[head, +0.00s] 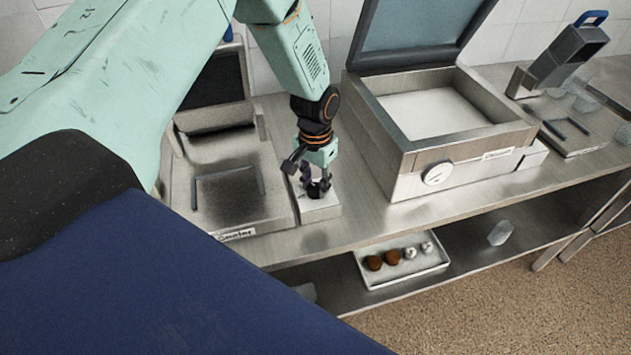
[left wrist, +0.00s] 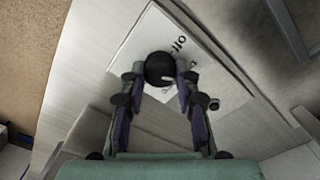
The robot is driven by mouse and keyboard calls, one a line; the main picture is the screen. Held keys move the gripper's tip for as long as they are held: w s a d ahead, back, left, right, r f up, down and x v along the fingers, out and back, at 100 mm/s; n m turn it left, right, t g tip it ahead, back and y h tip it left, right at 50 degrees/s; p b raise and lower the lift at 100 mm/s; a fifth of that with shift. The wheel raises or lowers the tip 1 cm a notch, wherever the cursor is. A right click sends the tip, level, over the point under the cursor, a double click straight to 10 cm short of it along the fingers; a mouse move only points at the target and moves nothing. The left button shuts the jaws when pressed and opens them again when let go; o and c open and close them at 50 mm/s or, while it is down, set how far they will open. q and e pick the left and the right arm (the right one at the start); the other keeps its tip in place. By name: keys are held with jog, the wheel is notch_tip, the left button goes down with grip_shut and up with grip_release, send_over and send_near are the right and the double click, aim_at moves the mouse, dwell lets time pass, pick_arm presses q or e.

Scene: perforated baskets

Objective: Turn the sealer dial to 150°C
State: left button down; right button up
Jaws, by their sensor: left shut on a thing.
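The sealer dial is a round black knob (left wrist: 160,66) on top of a small pale box (head: 321,209), which stands on the counter beside a metal unit (head: 235,195). My left gripper (head: 316,184) reaches down onto the dial from above. In the left wrist view its fingers (left wrist: 160,78) are shut on the dial, one on each side. The other marks are partly covered or too small to read. My right gripper is not in view.
A grey device with a blue handle (head: 565,55) is further right. A shelf below holds a tray (head: 400,266) with several small balls. Bare counter lies between the boxes.

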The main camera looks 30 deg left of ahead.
aim_at(315, 186)
pick_arm(q)
jog(key=m, duration=0.6)
jog(key=shift+w+b, duration=0.1)
jog(key=shift+b, duration=0.25)
jog(key=m, duration=0.5)
jog(key=shift+r+b, duration=0.1)
jog(key=shift+b, duration=0.2)
jog(key=shift+m, duration=0.3)
jog(key=c, duration=1.4)
grip_release()
jog(key=o, duration=0.4)
jog(key=shift+a, duration=0.1)
notch_tip(315, 186, up, 12)
